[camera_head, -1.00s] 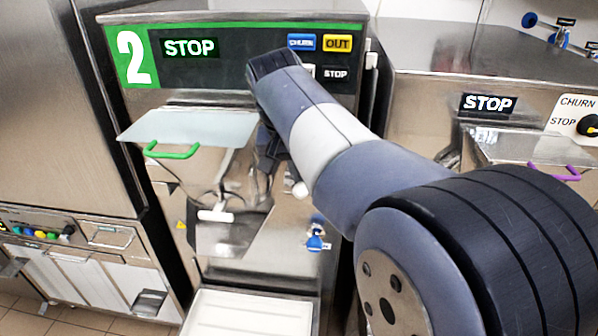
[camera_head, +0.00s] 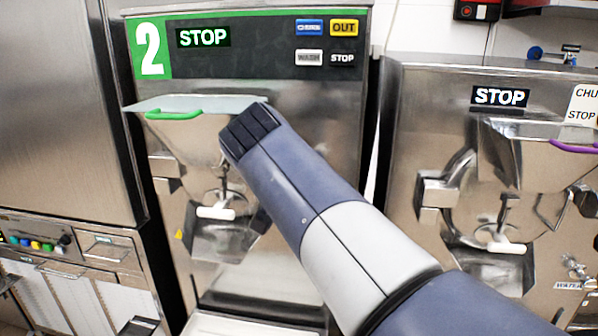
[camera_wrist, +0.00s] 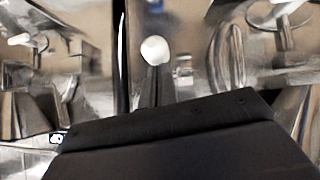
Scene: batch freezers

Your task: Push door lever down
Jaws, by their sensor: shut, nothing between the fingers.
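The door lever shows in the wrist view as a white ball knob (camera_wrist: 154,49), at the upper middle. Its shaft cannot be made out clearly. My gripper (camera_wrist: 156,72) shows as dark narrow fingertips, closed together, just below the knob in the picture. I cannot tell whether they touch it. In the head view my arm covers the right part of the number 2 freezer's front, hiding both lever and fingers. This steel freezer (camera_head: 330,100) has a green-handled lid (camera_head: 174,115) and a white bar handle (camera_head: 215,213) over its spout.
A second freezer (camera_head: 410,110) stands to the right, with a steel hinge block (camera_head: 435,190) and its own white bar handle (camera_head: 507,247). A narrow gap separates the machines. A steel cabinet (camera_head: 60,110) stands at the left. Free room lies in front of the door fronts.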

